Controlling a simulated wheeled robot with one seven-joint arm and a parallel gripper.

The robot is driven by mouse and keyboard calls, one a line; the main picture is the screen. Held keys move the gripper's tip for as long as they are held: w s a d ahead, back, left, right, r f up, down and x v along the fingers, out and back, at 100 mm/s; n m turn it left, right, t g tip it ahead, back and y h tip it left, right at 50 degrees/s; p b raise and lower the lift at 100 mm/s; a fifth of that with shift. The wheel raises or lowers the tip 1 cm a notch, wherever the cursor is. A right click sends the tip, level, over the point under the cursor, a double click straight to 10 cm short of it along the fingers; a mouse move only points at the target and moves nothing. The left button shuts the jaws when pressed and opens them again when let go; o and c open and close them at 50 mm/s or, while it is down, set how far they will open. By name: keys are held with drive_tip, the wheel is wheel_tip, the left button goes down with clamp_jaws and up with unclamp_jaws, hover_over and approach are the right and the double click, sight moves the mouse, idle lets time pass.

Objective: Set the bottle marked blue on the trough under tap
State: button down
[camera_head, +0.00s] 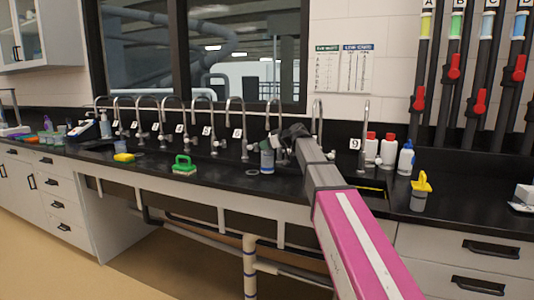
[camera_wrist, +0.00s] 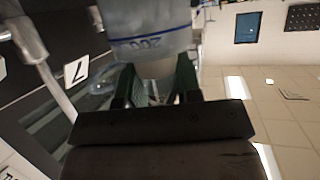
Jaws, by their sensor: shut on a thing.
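A clear bottle with a blue band (camera_head: 267,160) is upright at the front of the trough, below the row of taps. In the wrist view the bottle (camera_wrist: 150,28) fills the top middle, with a blue line and printed figures on it. My gripper (camera_head: 282,150) is shut on the bottle from its right side; its dark green fingers (camera_wrist: 155,90) show in the wrist view. A tap tag reading 7 (camera_wrist: 75,70) is left of the bottle there. The dark trough is hard to tell from the black counter (camera_head: 225,178), and I cannot tell whether the bottle's base touches it.
Several grey taps (camera_head: 238,115) with white number tags line the back. White bottles (camera_head: 388,150) with red caps and a yellow-topped container (camera_head: 420,190) stand to the right of my arm.

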sight(267, 151)
drive_tip(key=shift+f, duration=1.65)
drive_tip(key=c, duration=0.8)
unclamp_jaws()
drive_tip(key=shift+f, duration=0.1)
drive_tip(key=v, duration=0.7)
drive_tip(key=shift+s+d+r, duration=0.2)
drive_tip(key=shift+r, duration=0.05)
